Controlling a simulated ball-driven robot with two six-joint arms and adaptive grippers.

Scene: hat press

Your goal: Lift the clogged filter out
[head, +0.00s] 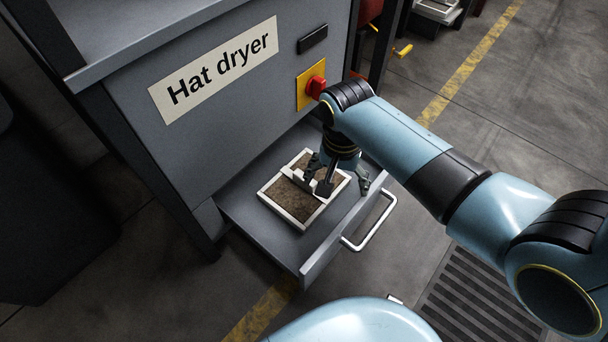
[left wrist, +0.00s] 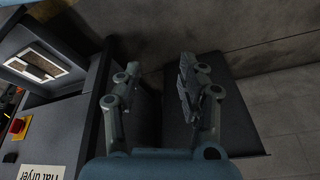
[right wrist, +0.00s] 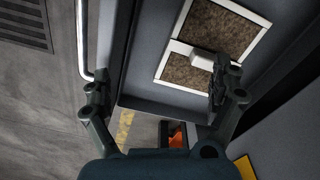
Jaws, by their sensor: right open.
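The clogged filter (head: 285,198) has a white frame, brown dirty panels and a crossbar with a raised grip. It lies in the pulled-out drawer (head: 243,208) of the hat dryer and also shows in the right wrist view (right wrist: 192,72). My right gripper (head: 340,180) is open over the filter's right part, hiding some of it. In the right wrist view, one finger overlaps the filter near its grip (right wrist: 205,60) and the other is outside the drawer; contact cannot be told. My left gripper (left wrist: 155,85) is open and empty, away from the filter.
The hat dryer body (head: 130,100) stands behind the drawer, with a red knob (head: 316,87) on a yellow plate close to my right arm. The drawer's metal handle (head: 372,225) sticks out in front. A floor grate (head: 480,290) lies at lower right.

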